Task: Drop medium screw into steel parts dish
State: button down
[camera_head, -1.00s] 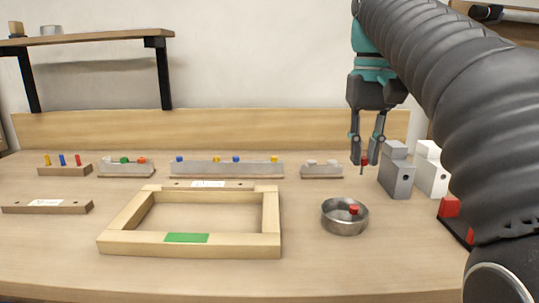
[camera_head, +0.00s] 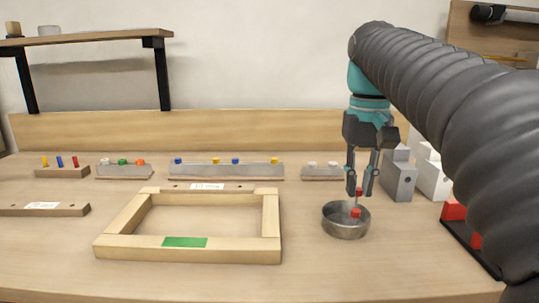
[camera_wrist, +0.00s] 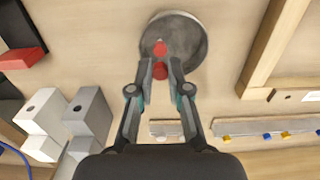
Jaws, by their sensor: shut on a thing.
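My gripper (camera_head: 360,186) is shut on a red-headed screw (camera_head: 359,192) with a thin shaft pointing down. The held screw's red head also shows between the fingertips in the wrist view (camera_wrist: 160,71). The gripper and screw are above the round steel parts dish (camera_head: 345,231). The dish (camera_wrist: 195,27) lies beyond the fingertips in the wrist view. Another red-headed piece (camera_head: 355,213) is inside the dish; its head also shows in the wrist view (camera_wrist: 160,48). Whether the held screw's tip touches anything is unclear.
A wooden frame (camera_head: 187,253) with a green patch lies left of the dish. Grey and white blocks (camera_head: 398,180) stand close to the right of the gripper. Racks with coloured pegs (camera_head: 226,172) line the back. Red blocks (camera_head: 454,210) on a dark base sit at the right.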

jog(key=c, duration=1)
grip_release()
jog(key=shift+c, duration=0.2)
